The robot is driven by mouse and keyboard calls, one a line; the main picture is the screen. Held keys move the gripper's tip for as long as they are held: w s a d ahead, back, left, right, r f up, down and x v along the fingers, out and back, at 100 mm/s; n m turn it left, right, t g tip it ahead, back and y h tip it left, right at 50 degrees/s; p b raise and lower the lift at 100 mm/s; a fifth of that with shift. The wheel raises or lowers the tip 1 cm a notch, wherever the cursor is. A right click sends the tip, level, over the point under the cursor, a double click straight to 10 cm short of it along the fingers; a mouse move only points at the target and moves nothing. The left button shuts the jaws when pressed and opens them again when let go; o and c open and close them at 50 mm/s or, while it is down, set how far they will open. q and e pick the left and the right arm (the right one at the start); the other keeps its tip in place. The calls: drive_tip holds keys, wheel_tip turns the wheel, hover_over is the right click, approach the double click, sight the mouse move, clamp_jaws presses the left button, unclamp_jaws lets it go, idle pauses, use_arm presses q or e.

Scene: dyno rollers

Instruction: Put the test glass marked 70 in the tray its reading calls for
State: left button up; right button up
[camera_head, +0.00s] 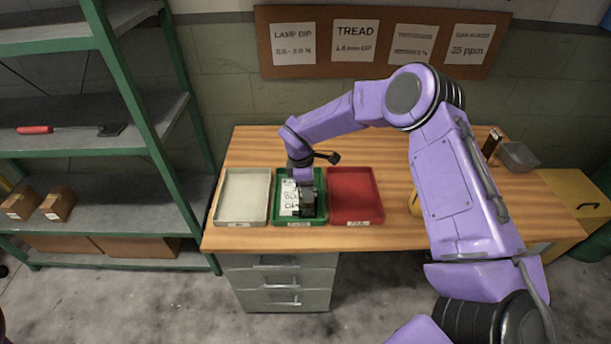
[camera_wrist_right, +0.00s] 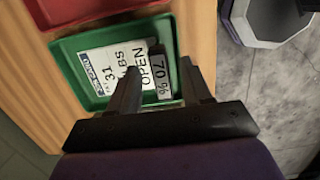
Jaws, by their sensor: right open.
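My right gripper (camera_head: 308,209) points down over the green tray (camera_head: 283,219), the middle of three trays on the bench. In the right wrist view its two fingers (camera_wrist_right: 160,85) are apart. Between them is a small grey piece marked "70 %" (camera_wrist_right: 158,66), the test glass by its mark. A pale grey tray (camera_head: 243,195) stands left and a red tray (camera_head: 352,195) right. My left gripper is out of view.
The wooden bench (camera_head: 390,228) is clear behind the trays. A clear container (camera_head: 519,157) and a dark upright item (camera_head: 492,142) stand at its right end. A yellow item (camera_head: 414,203) is partly hidden by my arm. Posted sheets, including "TREAD" (camera_head: 355,40), hang above. Green shelving stands left.

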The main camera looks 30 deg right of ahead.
wheel_tip(320, 180, up, 11)
drive_tip(key=a+b, duration=0.1)
drive_tip(key=b, duration=0.1)
drive_tip(key=shift+w+a, duration=0.2)
drive_tip(key=shift+w, duration=0.2)
drive_tip(key=shift+f, duration=0.1)
